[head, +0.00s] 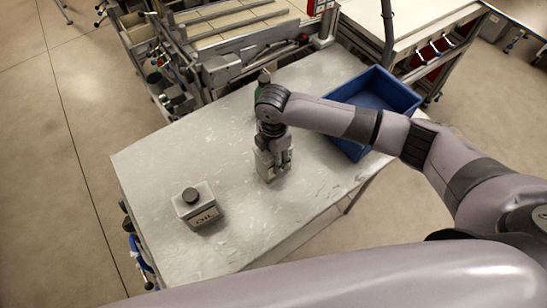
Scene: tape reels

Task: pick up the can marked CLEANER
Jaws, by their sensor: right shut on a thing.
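My right gripper (273,160) points down at the middle of the table and is shut on a pale grey can (264,166). The fingers and wrist hide much of this can, and I cannot read any marking on it. I cannot tell if it rests on the table or is just above it. Another pale can (201,210) with a dark round cap stands at the left front of the table; its label reads OIL. My left gripper is not in view.
A green bottle-like thing (263,82) stands behind my right wrist, partly hidden. A blue bin (405,94) sits at the table's right end, partly behind my right arm. The grey table (150,165) has free room around the OIL can. Workbenches with equipment stand behind.

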